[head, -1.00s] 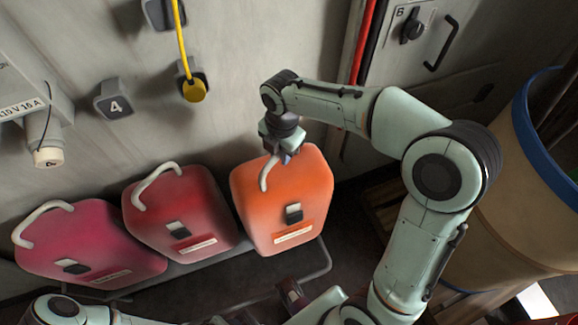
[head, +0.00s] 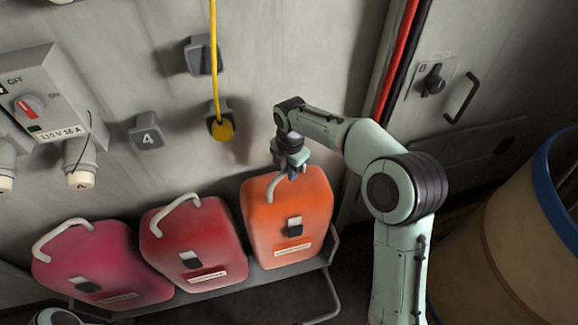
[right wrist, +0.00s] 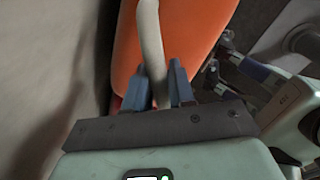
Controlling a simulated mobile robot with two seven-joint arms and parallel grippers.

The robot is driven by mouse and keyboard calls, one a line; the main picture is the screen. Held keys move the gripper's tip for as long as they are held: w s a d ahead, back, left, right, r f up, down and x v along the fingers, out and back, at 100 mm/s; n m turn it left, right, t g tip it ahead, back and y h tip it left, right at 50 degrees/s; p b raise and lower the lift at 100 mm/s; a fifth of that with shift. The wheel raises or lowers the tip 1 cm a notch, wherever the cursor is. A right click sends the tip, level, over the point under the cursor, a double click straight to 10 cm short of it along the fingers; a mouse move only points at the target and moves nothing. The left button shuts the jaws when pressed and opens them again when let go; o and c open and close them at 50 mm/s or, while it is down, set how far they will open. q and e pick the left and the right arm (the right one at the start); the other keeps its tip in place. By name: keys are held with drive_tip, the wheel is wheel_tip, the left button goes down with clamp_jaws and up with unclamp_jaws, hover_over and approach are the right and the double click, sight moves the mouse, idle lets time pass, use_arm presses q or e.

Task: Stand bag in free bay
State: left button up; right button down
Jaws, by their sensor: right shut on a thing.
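An orange bag (head: 287,228) with a pale handle and dark clasp is upright at the right end of a grey wall rack (head: 250,279), right of the dark red bag (head: 195,245). I cannot tell whether its base rests on the rack. My right gripper (head: 291,173) is shut on its handle from above. The right wrist view shows the handle (right wrist: 151,50) between my blue fingers (right wrist: 160,88), with the orange side behind. Part of my left arm shows at the bottom left of the head view; what seems my left gripper (right wrist: 240,68) shows in the wrist view.
A pink bag (head: 103,265) stands left of the dark red one. Above are a switch box (head: 45,95), a "4" wall block (head: 147,132) and a yellow cord (head: 213,60). A beige drum (head: 520,240) with blue rim stands at right.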

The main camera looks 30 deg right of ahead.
sight(288, 183)
drive_tip(key=shift+w+f, duration=0.2)
drive_tip(key=shift+f, duration=1.5)
drive_tip(key=shift+w+f, duration=0.25)
drive_tip(key=shift+f, duration=0.2)
drive_tip(key=c, duration=1)
unclamp_jaws()
drive_tip(key=shift+s+f, duration=0.25)
drive_tip(key=shift+f, duration=0.1)
drive_tip(key=shift+o, duration=0.2)
drive_tip(key=shift+s, duration=0.1)
drive_tip(key=shift+r, duration=0.1)
drive_tip(key=r, duration=0.6)
drive_tip(key=r+p, duration=0.1)
drive_tip(key=r, duration=0.4)
drive_tip(key=shift+s+r, duration=0.2)
drive_tip(key=shift+r, duration=0.2)
drive_tip(key=shift+s+d, duration=0.1)
